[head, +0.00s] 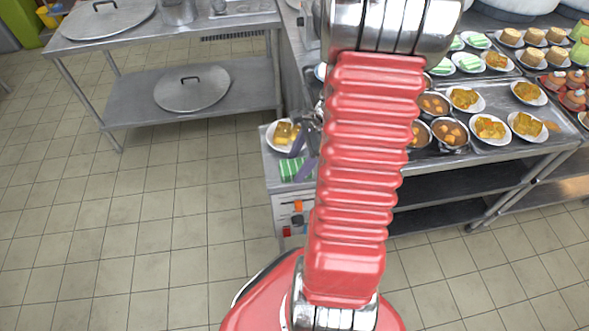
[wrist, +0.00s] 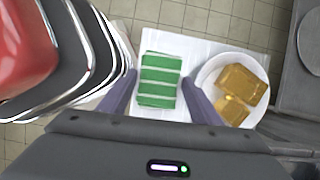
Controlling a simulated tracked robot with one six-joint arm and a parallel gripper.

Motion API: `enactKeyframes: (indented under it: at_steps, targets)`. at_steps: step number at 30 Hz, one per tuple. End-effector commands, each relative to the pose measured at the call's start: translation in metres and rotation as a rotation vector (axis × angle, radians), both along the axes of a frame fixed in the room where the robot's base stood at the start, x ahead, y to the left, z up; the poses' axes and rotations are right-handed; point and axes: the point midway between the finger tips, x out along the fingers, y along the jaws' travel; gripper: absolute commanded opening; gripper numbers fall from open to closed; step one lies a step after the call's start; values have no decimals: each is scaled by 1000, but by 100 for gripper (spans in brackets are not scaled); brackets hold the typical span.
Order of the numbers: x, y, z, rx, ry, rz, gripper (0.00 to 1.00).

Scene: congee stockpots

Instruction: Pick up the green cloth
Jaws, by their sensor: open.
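The green cloth (wrist: 159,80), folded with white stripes, lies flat on a pale counter top (wrist: 150,32). In the head view the green cloth (head: 291,169) is at the counter's front left corner, below a plate. My gripper (wrist: 161,84) is open, with one purple-grey finger on each side of the cloth in the wrist view. In the head view my gripper (head: 298,160) is just right of and over the cloth, partly hidden by my arm. Whether the fingers touch the cloth or how high they are, I cannot tell.
A white plate (wrist: 208,72) with yellow-brown food blocks sits close beside the cloth, near one finger. Filled plates and bowls (head: 490,127) crowd the counter to the right. A steel table (head: 215,28) with pot lids stands at the left. The tiled floor (head: 150,220) is clear.

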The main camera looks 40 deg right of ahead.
Motion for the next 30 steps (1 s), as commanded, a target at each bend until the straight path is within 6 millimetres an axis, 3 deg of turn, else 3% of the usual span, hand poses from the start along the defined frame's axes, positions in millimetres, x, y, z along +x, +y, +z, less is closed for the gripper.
enactKeyframes:
  at_steps: [27, 30]
  targets:
    - [0, 0, -5, 0, 0, 0, 58]
    - [0, 0, -5, 0, 0, 0, 51]
